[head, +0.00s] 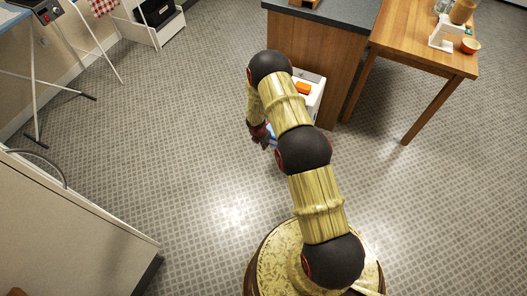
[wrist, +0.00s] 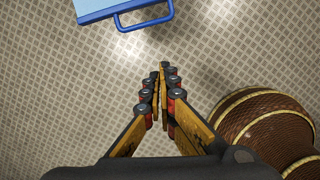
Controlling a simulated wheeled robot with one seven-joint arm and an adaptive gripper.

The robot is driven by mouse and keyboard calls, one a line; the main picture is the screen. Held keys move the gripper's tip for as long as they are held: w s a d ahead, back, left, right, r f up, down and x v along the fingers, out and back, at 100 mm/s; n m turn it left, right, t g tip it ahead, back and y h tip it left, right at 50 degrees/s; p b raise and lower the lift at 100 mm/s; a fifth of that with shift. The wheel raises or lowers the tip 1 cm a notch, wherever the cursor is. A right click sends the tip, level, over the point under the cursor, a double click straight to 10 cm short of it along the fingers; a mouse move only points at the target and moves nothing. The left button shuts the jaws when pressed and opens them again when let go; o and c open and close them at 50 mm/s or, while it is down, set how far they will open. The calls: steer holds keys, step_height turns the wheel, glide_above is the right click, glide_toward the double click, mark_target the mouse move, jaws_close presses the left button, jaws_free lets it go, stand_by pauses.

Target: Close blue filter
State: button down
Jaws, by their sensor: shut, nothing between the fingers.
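The blue filter (wrist: 105,8) shows at the top edge of the wrist view as a light-blue panel with a darker blue rim and a looped blue handle (wrist: 146,24). Only part of it is in the frame. In the head view a small blue patch (head: 272,129) shows beside my arm, near the white unit (head: 316,94); my arm hides most of both. My gripper (wrist: 160,76) is shut and empty, with its fingertips short of the handle and open floor visible between them. In the head view my gripper (head: 267,140) is partly hidden behind the arm.
The white unit, with an orange item (head: 303,88) on top, stands against a wooden counter (head: 300,45). A wooden table (head: 425,50) stands to its right. A pale cabinet (head: 70,225) is at lower left. Tiled floor (head: 180,125) is clear left of my arm.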

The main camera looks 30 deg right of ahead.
steer(key=w+d+f+n+b, duration=0.1)
steer(key=w+d+f+b, duration=0.1)
steer(key=f, duration=0.3)
steer(key=w+d+f+n+b, duration=0.1)
steer(key=w+d+f+b, duration=0.1)
steer(key=f, duration=0.3)
steer(key=shift+w+f+n, duration=0.3)
steer(key=shift+w+f, duration=0.1)
steer(key=shift+d, duration=0.15)
